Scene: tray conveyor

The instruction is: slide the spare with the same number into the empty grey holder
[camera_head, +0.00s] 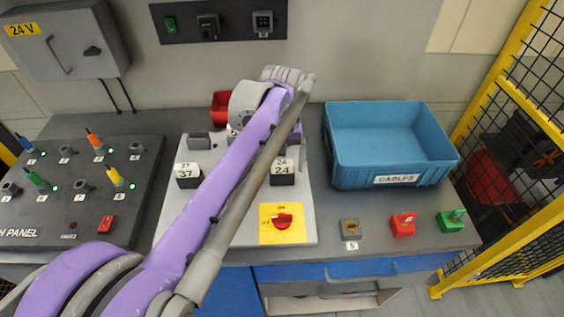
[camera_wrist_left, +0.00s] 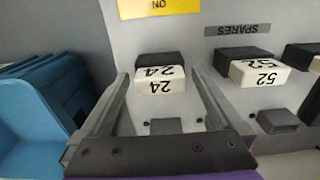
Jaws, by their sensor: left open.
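A spare block (camera_head: 282,172) with a black body and white cap reads 24. It also shows, upside down, in the left wrist view (camera_wrist_left: 158,80). My left gripper (camera_wrist_left: 158,72) is open, with one finger on each side of this block and no grip visible. In the head view my arm mostly hides this gripper (camera_head: 294,142). A 37 block (camera_head: 187,174) stands at the board's left. A 52 block (camera_wrist_left: 262,73) shows only in the wrist view. Grey holders stand behind the blocks; one (camera_wrist_left: 166,126) is behind 24, another (camera_wrist_left: 278,121) behind 52. My right gripper is out of view.
The blocks' light board (camera_head: 170,222) has a red knob on a yellow plate (camera_head: 267,235). A blue crate (camera_head: 392,175) stands right of it. Grey (camera_head: 350,229), red (camera_head: 403,225) and green (camera_head: 450,222) boxes line the front edge. A dark plug panel (camera_head: 75,218) is at left.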

